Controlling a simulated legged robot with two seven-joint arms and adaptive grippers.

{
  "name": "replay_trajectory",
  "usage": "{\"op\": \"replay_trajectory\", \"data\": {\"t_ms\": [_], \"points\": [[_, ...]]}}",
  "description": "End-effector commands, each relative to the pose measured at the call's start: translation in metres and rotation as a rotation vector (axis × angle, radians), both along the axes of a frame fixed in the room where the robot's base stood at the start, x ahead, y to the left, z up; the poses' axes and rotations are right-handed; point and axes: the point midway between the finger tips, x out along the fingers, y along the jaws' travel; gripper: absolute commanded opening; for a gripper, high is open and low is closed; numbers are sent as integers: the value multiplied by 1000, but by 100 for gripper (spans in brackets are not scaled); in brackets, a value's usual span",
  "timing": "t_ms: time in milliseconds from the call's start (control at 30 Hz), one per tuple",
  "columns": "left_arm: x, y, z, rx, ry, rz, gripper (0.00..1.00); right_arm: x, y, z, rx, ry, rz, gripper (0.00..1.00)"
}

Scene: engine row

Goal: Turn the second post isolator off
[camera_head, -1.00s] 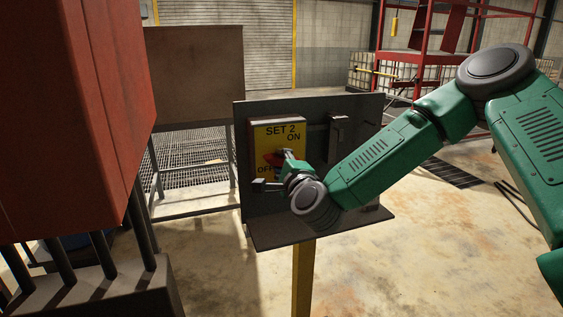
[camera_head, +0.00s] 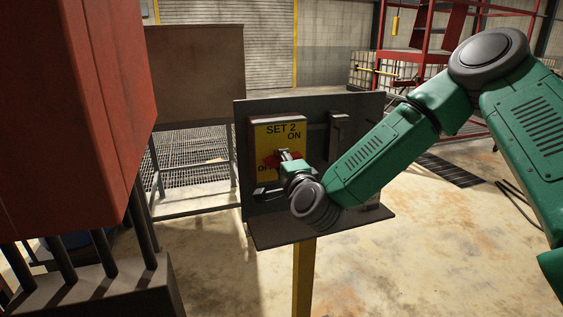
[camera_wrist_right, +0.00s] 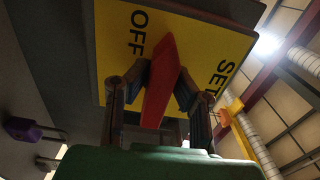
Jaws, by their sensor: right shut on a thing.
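The isolator is a yellow panel (camera_head: 264,136) marked SET 2, with ON at upper right and OFF at lower left, on an upright dark board. Its red handle (camera_head: 269,161) is partly hidden behind my right gripper (camera_head: 287,156) in the head view and looks roughly level. In the right wrist view the red handle (camera_wrist_right: 161,82) lies between the two fingers of my right gripper (camera_wrist_right: 163,88), which is shut on it. The OFF lettering (camera_wrist_right: 138,33) shows beside it. My left gripper is not in view.
The dark board (camera_head: 318,120) has a ledge (camera_head: 320,231) below and stands on a yellow post (camera_head: 304,278). A grey lever fitting (camera_head: 338,128) is right of the panel. A big red cabinet (camera_head: 75,110) fills the left.

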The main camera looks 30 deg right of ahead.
Motion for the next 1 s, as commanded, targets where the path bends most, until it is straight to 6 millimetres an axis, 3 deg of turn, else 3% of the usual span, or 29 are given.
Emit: {"op": "replay_trajectory", "data": {"t_ms": [67,100,133,567,1000], "points": [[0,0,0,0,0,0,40,1,1,1,-3,-2,3,0],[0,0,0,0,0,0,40,1,1,1,-3,-2,3,30],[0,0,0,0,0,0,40,1,1,1,-3,-2,3,40],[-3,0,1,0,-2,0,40,-9,1,0,1,0,2,40],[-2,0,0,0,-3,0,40,-90,23,-2,1,3,5,40]]}}
